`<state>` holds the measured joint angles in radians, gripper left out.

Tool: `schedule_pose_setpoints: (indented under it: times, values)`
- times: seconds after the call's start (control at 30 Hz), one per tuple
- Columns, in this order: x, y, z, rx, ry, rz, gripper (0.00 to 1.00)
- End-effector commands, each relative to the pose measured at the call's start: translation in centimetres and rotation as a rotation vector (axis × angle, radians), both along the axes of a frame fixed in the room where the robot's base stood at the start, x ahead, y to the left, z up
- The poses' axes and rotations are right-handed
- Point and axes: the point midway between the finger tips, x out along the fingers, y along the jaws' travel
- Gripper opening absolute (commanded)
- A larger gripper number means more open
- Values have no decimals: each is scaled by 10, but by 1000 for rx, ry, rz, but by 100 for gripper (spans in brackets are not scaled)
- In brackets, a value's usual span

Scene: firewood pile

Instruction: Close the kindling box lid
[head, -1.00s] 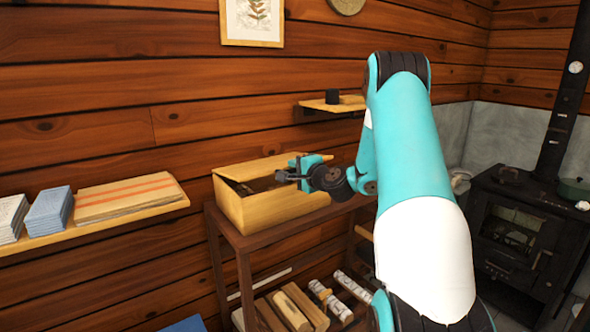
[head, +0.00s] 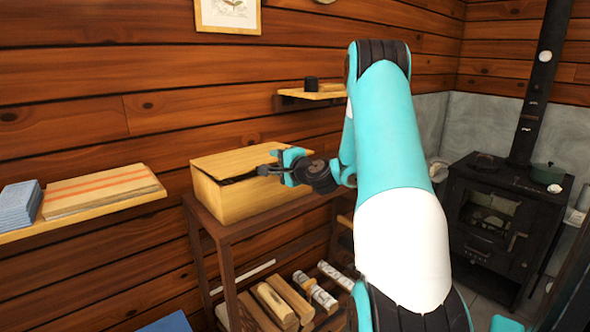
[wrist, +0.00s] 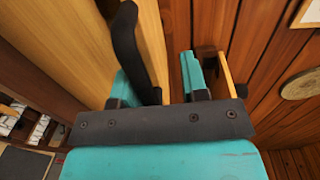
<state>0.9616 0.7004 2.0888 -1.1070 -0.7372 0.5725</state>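The kindling box (head: 240,200) is pale wood and stands on top of a dark wooden rack against the wall. Its lid (head: 235,163) is low, with a thin dark gap at the front edge. My gripper (head: 275,168) is at the right part of the lid's front edge. In the wrist view, my gripper (wrist: 160,85) has its two teal fingers apart. A black curved bar (wrist: 130,45), perhaps a handle, reaches down between them beside a pale wooden surface. I cannot tell whether the fingers touch the lid.
The dark rack (head: 226,245) holds several logs (head: 290,295) below. A wall shelf (head: 95,208) with boards and a blue stack is at left. A small shelf (head: 312,95) with a dark cup is behind. A black stove (head: 500,225) stands at right.

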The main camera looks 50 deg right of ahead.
Motion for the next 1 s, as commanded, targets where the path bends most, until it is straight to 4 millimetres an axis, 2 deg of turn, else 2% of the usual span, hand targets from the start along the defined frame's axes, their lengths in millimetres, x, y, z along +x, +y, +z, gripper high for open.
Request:
schedule_pose_setpoints:
  times: [0.17, 0.4, 0.6, 0.8, 1.0]
  values:
    - [-36, 7, -3, 0, 0, -7, 40]
    - [-97, 21, 2, 0, -1, -9, 40]
    - [-137, 32, 8, -1, -2, -7, 40]
    - [-157, 37, 12, -2, -1, -4, 40]
    - [-160, 38, 13, 0, -1, -1, 40]
